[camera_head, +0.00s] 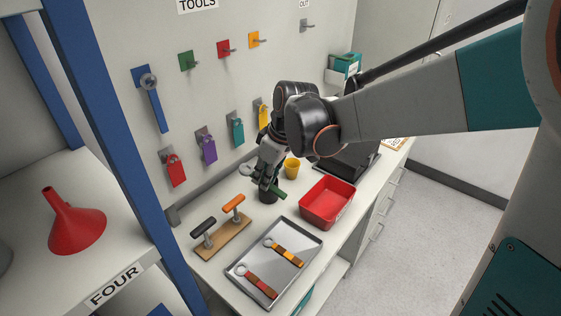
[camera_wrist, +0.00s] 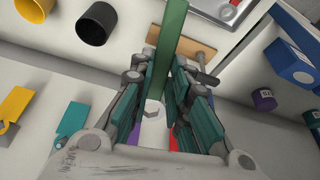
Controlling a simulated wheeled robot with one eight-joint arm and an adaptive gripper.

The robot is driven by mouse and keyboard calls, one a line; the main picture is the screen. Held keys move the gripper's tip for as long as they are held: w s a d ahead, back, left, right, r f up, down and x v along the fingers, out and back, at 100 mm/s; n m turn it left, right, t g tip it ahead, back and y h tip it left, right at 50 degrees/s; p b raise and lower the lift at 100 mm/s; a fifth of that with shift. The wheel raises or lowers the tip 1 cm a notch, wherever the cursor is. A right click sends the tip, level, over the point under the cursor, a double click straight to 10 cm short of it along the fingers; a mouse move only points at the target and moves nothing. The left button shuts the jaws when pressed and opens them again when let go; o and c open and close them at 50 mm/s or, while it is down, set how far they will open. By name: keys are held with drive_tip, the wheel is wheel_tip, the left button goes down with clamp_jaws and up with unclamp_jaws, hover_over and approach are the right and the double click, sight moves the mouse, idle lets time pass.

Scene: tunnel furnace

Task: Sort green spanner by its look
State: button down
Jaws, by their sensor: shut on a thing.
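The green spanner (camera_head: 277,191) is in my gripper (camera_head: 267,181), above the counter near the wall. In the wrist view the green handle (camera_wrist: 172,35) runs up between the fingers of my gripper (camera_wrist: 158,85), with its metal head towards the palm. A green hook plate (camera_head: 187,61) on the wall under the TOOLS sign is empty. A blue spanner (camera_head: 158,108) hangs at its left; the red (camera_head: 224,49) and yellow (camera_head: 254,40) hook plates are empty. A red spanner (camera_head: 261,285) and an orange-yellow spanner (camera_head: 286,252) lie on the metal tray (camera_head: 240,256).
A black cup (camera_head: 268,197) stands under my gripper, with a yellow cup (camera_head: 292,169) and red bin (camera_head: 327,202) to its right. A wooden stand (camera_head: 222,240) is in front. Several padlocks, including a purple one (camera_head: 207,149), hang low on the wall. A blue post (camera_head: 110,130) stands left.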

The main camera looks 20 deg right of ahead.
drive_tip(key=w+a+r+m+t+y+p, duration=0.1)
drive_tip(key=w+a+r+t+y+p, duration=0.15)
drive_tip(key=r, duration=0.45)
drive_tip(key=w+a+r+t+y+p, duration=0.1)
drive_tip(key=r+t+y+p, duration=0.2)
drive_tip(key=r, duration=0.4)
drive_tip(key=w+a+r+m+t+y+p, duration=0.1)
drive_tip(key=w+a+r+t+p, duration=0.1)
drive_tip(key=r+t, duration=0.4)
drive_tip(key=w+a+g+b, duration=0.1)
drive_tip(key=w+a, duration=0.4)
drive_tip(key=w, duration=0.3)
drive_tip(key=shift+a+f, duration=0.25)
drive_tip(key=shift+f, duration=0.15)
drive_tip(key=shift+g, duration=0.25)
drive_tip(key=c, duration=1.5)
unclamp_jaws()
drive_tip(key=shift+o, duration=0.3)
